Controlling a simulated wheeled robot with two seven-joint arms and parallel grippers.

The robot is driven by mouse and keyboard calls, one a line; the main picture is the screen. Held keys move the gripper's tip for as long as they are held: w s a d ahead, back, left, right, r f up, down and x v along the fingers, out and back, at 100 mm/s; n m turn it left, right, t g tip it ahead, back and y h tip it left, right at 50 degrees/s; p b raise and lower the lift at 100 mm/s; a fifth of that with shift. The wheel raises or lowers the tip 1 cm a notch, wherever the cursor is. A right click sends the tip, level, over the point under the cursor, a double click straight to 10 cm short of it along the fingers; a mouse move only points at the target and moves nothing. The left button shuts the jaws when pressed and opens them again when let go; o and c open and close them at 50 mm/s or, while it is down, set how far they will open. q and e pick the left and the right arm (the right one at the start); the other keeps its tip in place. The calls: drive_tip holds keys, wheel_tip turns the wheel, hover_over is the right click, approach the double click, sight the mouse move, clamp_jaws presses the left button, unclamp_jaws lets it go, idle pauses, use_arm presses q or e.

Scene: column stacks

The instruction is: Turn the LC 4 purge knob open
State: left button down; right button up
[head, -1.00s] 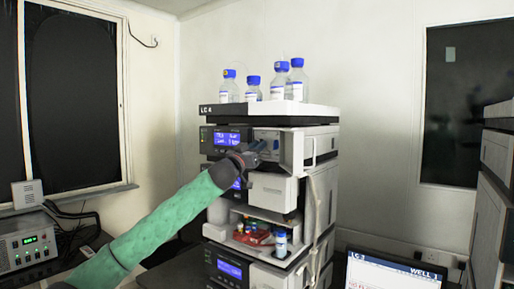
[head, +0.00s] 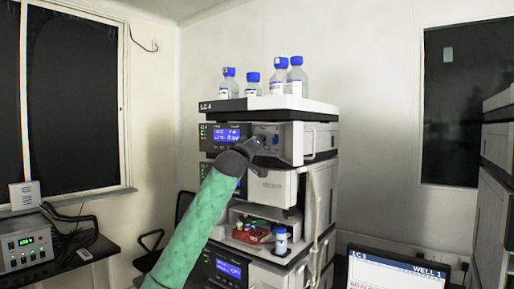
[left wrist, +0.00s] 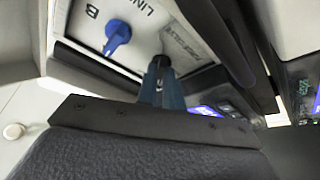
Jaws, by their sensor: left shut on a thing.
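The LC 4 stack (head: 219,105) stands in the middle of the head view, its name on the top tray's edge. My left gripper (head: 257,142) is at the front panel of its top module, right of the blue display (head: 226,134). In the left wrist view its narrow fingers (left wrist: 160,68) are shut against this panel. My right gripper is not in view.
Several blue-capped bottles (head: 252,84) stand on top of the stack. A lower open bay holds a red rack (head: 255,234) and a small vial (head: 281,240). A laptop screen (head: 395,272) is at front right, and another stack (head: 497,180) at the right edge.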

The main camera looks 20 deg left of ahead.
use_arm(q)
drive_tip(key=n+y, duration=0.1)
drive_tip(key=n, duration=0.2)
drive_tip(key=shift+d+b, duration=0.1)
drive_tip(key=shift+b, duration=0.25)
drive_tip(key=shift+r+n+g+y, duration=0.1)
drive_tip(key=shift+n+g+y, duration=0.2)
drive_tip(key=shift+n+y, duration=0.35)
drive_tip(key=shift+r+n, duration=0.1)
drive_tip(key=shift+n, duration=0.95)
drive_tip(key=shift+s+r+n+g+y+p, duration=0.1)
drive_tip(key=shift+n+g+y+p, duration=0.4)
drive_tip(key=shift+n, duration=0.95)
drive_tip(key=shift+r+n+g+y+p, duration=0.2)
drive_tip(key=shift+n+g, duration=0.5)
drive_tip(key=shift+n, duration=0.75)
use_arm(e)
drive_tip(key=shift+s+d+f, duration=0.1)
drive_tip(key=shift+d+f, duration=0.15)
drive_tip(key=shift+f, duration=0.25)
use_arm(q)
drive_tip(key=shift+f, duration=0.15)
